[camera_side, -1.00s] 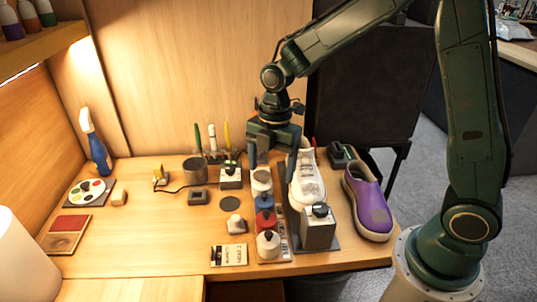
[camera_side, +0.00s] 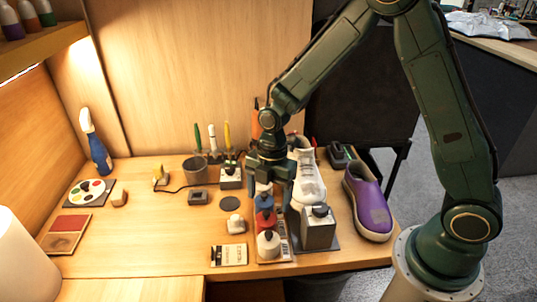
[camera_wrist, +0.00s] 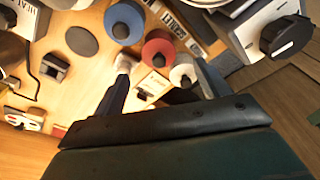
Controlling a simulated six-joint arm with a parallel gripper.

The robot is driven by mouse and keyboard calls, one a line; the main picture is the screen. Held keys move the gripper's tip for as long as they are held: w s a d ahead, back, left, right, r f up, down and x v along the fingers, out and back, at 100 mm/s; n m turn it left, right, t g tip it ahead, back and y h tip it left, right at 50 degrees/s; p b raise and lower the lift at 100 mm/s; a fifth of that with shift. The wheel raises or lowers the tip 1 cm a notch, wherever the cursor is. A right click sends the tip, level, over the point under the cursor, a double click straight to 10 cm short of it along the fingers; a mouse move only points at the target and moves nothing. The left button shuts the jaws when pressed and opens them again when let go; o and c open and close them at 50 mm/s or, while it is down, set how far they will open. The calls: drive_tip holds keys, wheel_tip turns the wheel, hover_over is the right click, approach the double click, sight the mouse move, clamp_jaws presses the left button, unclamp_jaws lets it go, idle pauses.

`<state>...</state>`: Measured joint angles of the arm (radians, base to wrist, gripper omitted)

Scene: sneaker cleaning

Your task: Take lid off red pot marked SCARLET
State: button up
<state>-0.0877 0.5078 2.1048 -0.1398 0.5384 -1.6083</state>
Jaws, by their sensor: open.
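The red pot (camera_side: 265,222) stands in a row between a blue pot (camera_side: 264,201) and a white pot (camera_side: 268,245). Its red lid has a dark knob on top and is on. The red pot (camera_wrist: 152,46) also shows in the wrist view, just beyond and between the fingertips. A label strip (camera_wrist: 172,17) beside the row carries lettering that seems to read SCARLET. My gripper (camera_side: 269,200) is open above the row, pointing down, close to the blue and red pots. Its spread fingers (camera_wrist: 162,74) hold nothing in the wrist view.
A white sneaker (camera_side: 307,180) and a grey block (camera_side: 319,229) stand close to the right of the row. A purple shoe (camera_side: 370,205) is farther right. A small white object (camera_side: 236,224) and a dark disc (camera_side: 230,203) lie to the left. The table's left middle is mostly clear.

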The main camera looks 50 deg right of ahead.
sight(267, 212)
drive_tip(key=shift+f, duration=0.15)
drive_tip(key=shift+a+f, duration=0.2)
drive_tip(key=shift+f, duration=1.05)
drive_tip(key=shift+a+f, duration=0.15)
drive_tip(key=shift+f, duration=1.1)
drive_tip(key=c, duration=1)
